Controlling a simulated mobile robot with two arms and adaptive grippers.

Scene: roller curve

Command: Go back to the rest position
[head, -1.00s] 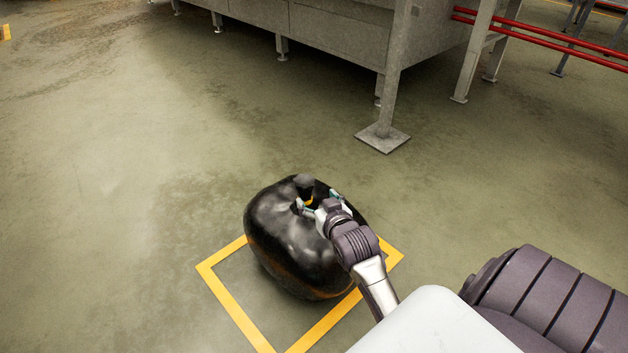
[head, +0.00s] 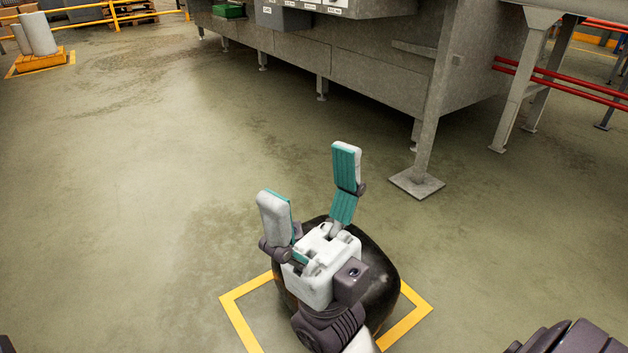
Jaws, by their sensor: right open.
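My right gripper (head: 307,190) is in the lower middle of the head view, raised with its two teal-lined fingers spread wide. It is open and nothing is between the fingers. Behind and below it, a black shiny bag-like bundle (head: 378,283) sits on the floor inside a yellow-taped square (head: 240,318). The gripper body hides much of the bundle, so I cannot see its top. My left gripper is not in view; a small dark piece shows at the lower left edge.
A long grey metal machine (head: 350,65) on legs stands across the back. Its near post ends in a floor plate (head: 416,183). Red pipes (head: 570,85) run at the right. Pale cylinders (head: 38,35) stand on a yellow base at the far left. The floor on the left is clear.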

